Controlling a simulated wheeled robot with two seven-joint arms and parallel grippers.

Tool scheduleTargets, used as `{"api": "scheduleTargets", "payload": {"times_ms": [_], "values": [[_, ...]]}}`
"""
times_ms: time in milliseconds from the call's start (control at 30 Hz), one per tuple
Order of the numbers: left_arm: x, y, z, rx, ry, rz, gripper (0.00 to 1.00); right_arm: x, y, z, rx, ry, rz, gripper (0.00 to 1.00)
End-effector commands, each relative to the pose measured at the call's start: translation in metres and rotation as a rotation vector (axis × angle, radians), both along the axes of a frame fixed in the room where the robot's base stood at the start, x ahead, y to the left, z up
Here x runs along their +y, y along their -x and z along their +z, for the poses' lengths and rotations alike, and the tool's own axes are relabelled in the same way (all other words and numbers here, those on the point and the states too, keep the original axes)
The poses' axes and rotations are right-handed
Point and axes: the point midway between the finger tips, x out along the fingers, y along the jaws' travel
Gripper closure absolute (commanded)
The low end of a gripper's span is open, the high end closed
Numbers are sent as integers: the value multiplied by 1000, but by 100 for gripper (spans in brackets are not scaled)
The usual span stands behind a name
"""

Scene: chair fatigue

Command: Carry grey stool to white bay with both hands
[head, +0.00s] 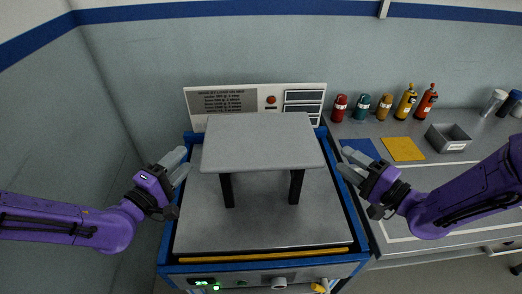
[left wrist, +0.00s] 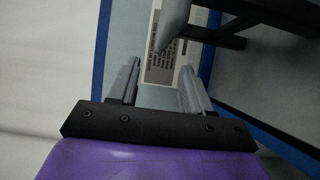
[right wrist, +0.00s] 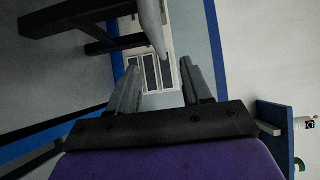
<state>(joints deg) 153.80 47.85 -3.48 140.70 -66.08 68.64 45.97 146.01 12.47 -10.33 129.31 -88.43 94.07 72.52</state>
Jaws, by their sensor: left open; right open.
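The grey stool (head: 258,142) stands upright on the grey plate of a blue-framed test machine (head: 265,222). It has a flat grey seat and black legs, two of which show at the front. My left gripper (head: 180,165) is open, just left of the seat and apart from it. My right gripper (head: 345,163) is open, just right of the seat and apart from it. In the left wrist view the seat edge (left wrist: 174,22) shows beyond the open fingers (left wrist: 158,85). In the right wrist view the seat edge (right wrist: 153,25) is likewise beyond the open fingers (right wrist: 160,82).
A sign panel (head: 228,101) with a red button stands behind the stool. On the right bench (head: 440,178) are several coloured bottles (head: 384,106), a blue mat (head: 360,148), a yellow mat (head: 403,149) and a grey bin (head: 448,138). A wall rises at the left.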

Motion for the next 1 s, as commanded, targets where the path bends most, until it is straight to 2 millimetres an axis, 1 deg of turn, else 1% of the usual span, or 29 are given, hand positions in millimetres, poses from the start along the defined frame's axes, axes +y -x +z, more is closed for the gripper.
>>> {"api": "scheduleTargets", "payload": {"times_ms": [33, 300, 433, 567, 800, 900, 1000], "values": [[0, 0, -5, 0, 0, 1, 51, 0, 0, -5, 0, 0, 1, 51], [1, 0, -3, 0, 0, 3, 51, 1, -1, -3, -1, 1, 2, 51], [-1, -5, -4, 1, -3, 3, 51, 5, -5, -3, -1, 4, 3, 51], [-10, -23, -4, 1, -4, 0, 51, 18, -18, -3, -1, 3, 4, 51], [-30, -66, -4, 1, -4, -1, 51, 50, -53, -3, -1, 4, 2, 51], [-36, -80, -4, -1, -4, 0, 51, 60, -64, -4, -1, 4, 1, 51], [-40, -90, -4, 1, -3, 1, 51, 67, -72, -3, -1, 3, 0, 51]]}}
